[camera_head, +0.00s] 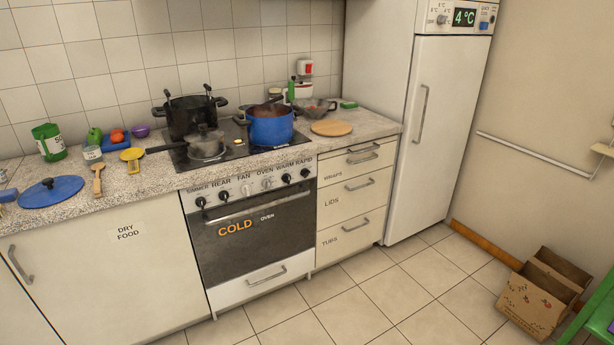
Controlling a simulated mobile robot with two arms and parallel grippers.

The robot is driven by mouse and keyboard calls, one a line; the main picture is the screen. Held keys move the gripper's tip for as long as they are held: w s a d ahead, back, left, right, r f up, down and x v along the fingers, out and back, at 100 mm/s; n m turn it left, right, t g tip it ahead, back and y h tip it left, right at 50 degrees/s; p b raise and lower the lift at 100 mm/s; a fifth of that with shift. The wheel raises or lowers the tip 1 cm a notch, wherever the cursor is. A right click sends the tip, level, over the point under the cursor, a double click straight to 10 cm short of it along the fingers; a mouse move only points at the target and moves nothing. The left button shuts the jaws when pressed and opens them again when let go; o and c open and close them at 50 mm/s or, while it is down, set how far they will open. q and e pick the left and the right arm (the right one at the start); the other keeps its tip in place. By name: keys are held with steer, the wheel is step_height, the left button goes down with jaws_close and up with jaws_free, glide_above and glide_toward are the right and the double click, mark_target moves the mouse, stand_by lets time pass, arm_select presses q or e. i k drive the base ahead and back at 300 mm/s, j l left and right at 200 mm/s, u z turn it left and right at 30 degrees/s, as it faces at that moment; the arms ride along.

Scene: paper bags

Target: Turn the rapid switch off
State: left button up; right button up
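The oven's control panel (252,188) runs below the hob and carries a row of knobs with printed labels. The label RAPID stands at the right end of the row, above a dark knob (304,172). Its exact setting is too small to tell. The oven door below reads COLD OVEN. Neither of my grippers is in view.
A blue pot (270,128), a black pot (190,118) and a saucepan (205,147) stand on the hob. The fridge (445,120) is to the right, its display reading 4 °C. A cardboard box (535,302) is on the floor. Floor before the oven is clear.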

mark_target(304, 173)
steer(key=i+l+u, duration=0.1)
steer(key=i+l, duration=0.55)
steer(key=l, duration=0.15)
steer(key=i+l+u, duration=0.15)
steer(key=i+l, duration=0.15)
steer(key=l, duration=0.1)
